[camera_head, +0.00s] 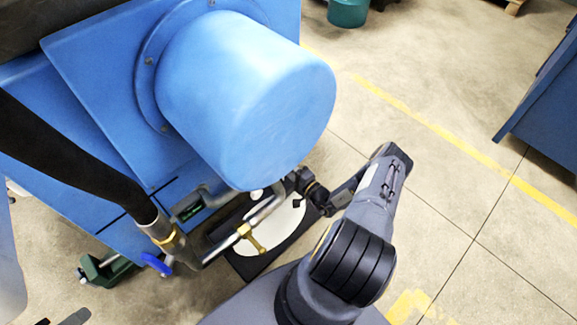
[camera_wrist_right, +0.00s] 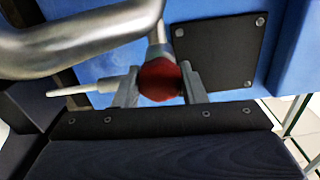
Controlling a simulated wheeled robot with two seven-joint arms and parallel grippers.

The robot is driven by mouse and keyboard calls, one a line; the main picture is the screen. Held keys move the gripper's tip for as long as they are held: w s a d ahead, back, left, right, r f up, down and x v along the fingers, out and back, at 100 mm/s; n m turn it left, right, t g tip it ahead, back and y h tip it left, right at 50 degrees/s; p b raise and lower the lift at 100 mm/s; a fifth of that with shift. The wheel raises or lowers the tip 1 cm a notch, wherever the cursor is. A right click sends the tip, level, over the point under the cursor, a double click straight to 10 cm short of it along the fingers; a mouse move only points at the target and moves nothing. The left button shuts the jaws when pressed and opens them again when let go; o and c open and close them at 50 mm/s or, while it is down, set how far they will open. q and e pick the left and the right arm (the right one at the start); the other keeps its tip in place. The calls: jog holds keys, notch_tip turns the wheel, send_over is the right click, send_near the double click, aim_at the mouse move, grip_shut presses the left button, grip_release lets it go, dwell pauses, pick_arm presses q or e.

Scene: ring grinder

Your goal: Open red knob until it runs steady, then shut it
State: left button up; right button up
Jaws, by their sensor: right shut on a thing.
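The red knob (camera_wrist_right: 160,79) sits at the lower end of a short metal stem in the right wrist view, between the two fingers of my right gripper (camera_wrist_right: 160,92). The gripper is shut on it. In the head view my right gripper (camera_head: 303,184) is beside the metal pipe under the blue housing; the knob is hidden there. A black tray (camera_head: 247,267) with a whitish surface inside lies below the pipe. Whether anything flows from the pipe cannot be told. Dark tips, perhaps of my left gripper (camera_head: 62,319), show at the lower left edge, mostly cut off.
The big blue rounded housing (camera_head: 245,95) overhangs the pipework. A green clamp-like part (camera_head: 108,270) is at left. Open floor (camera_head: 455,205) lies to the right.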

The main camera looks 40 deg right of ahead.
jog(key=shift+n+p, duration=0.7)
jog(key=shift+n, duration=0.8)
jog(key=o, duration=1)
jog(key=shift+s+d+p, duration=0.2)
jog(key=shift+s+p, duration=0.25)
jog(key=shift+s, duration=1.55)
jog(key=shift+s+d+p, duration=0.15)
jog(key=shift+s+p, duration=0.3)
jog(key=shift+s, duration=1.5)
